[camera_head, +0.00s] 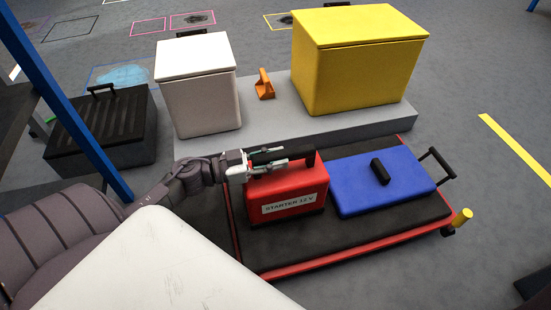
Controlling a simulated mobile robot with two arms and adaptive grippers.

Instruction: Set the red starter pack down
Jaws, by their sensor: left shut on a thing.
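The red starter pack (305,187), a red box with a white label reading STARTER 12 V, is upright over the left part of a low cart (330,257) with a black top and red edge. My left gripper (285,158) reaches in from the left and is shut on the black handle on top of the pack. The pack's underside appears at the cart top; I cannot tell whether it touches. My right gripper is not in view.
A blue case (372,200) with a black handle lies on the cart's right half. Behind it, a grey platform (262,122) bears a white box (200,95), a yellow box (352,75) and a small orange item (264,86). A black case (110,125) and blue post (70,110) stand left.

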